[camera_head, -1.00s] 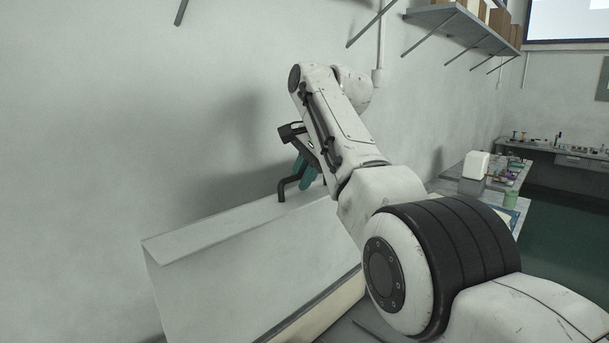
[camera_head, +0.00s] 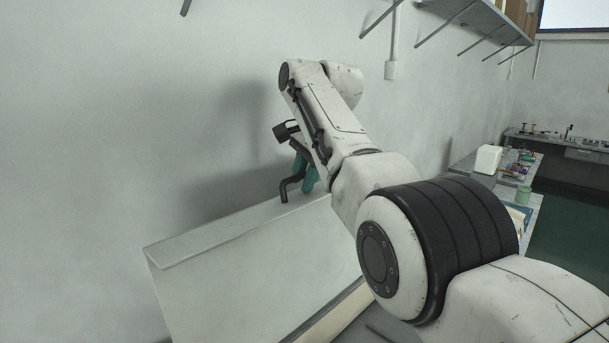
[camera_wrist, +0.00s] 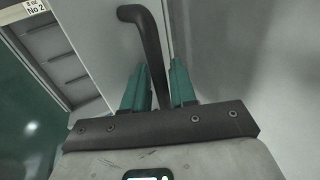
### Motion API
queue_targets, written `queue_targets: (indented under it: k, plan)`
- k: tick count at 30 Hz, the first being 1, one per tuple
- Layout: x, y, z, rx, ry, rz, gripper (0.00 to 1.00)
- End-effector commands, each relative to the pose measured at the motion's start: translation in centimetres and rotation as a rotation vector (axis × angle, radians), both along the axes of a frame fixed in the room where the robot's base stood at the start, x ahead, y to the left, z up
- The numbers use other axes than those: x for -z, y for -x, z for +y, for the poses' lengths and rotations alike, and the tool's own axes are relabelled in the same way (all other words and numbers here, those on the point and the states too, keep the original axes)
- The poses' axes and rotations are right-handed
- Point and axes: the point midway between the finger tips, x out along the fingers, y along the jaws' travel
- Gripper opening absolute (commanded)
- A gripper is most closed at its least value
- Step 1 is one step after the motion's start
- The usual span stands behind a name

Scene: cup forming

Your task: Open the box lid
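The box is a large white body whose lid (camera_head: 235,237) shows at lower left in the head view, against the wall. A bent black handle (camera_head: 285,187) stands on its upper face; in the wrist view the handle (camera_wrist: 150,38) runs down between the fingers. My gripper (camera_head: 304,173) has teal fingers and is at the handle. In the wrist view my gripper (camera_wrist: 160,84) has one finger on each side of the bar, close against it, and appears shut on it. The grip's lower part is hidden. How far the lid is raised is unclear.
A cream edge (camera_head: 338,318) shows below the white panel. A wall shelf (camera_head: 478,22) hangs at upper right. A bench with a white container (camera_head: 487,159) and a green one (camera_head: 523,195) stands at right. Green floor (camera_head: 575,220) is clear beyond it.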

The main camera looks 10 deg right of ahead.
Motion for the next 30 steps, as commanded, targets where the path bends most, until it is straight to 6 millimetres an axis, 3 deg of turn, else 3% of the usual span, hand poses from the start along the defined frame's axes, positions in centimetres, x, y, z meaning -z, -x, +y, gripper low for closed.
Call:
queue_targets:
  k: [11,24,30]
  plan:
    - [-0.1,0.2,-0.2,0.001,0.0,0.003,0.35]
    - [-7.4,2.5,-1.9,0.002,-0.001,-0.003,0.35]
    - [-9.5,3.2,-2.4,0.0,-0.001,-0.001,0.35]
